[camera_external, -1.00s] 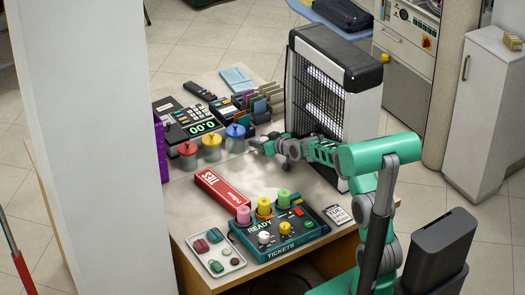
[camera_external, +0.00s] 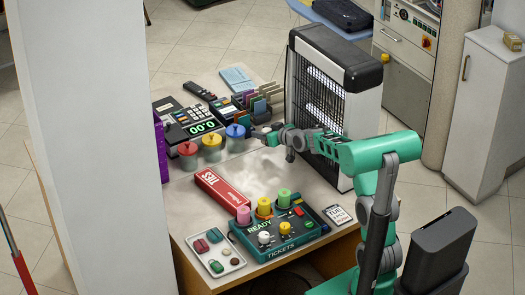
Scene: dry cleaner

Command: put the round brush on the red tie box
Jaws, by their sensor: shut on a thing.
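The red tie box (camera_external: 222,189) lies flat on the table, its white "TIES" lettering facing up. Its top looks bare. My gripper (camera_external: 260,133) is above the table, behind and to the right of the box, close to the blue-lidded jar. It is shut on a small dark thing at its fingertips, which I take to be the round brush (camera_external: 256,133). The brush is small and partly hidden by the fingers, so its shape and tilt are unclear. I see no other round brush on the table.
Jars with red (camera_external: 188,150), yellow (camera_external: 211,141) and blue (camera_external: 235,131) lids stand behind the box. A green ticket console (camera_external: 262,241) and a white tray (camera_external: 232,266) are in front. A tall lit heater-like unit (camera_external: 335,100) stands right of my gripper.

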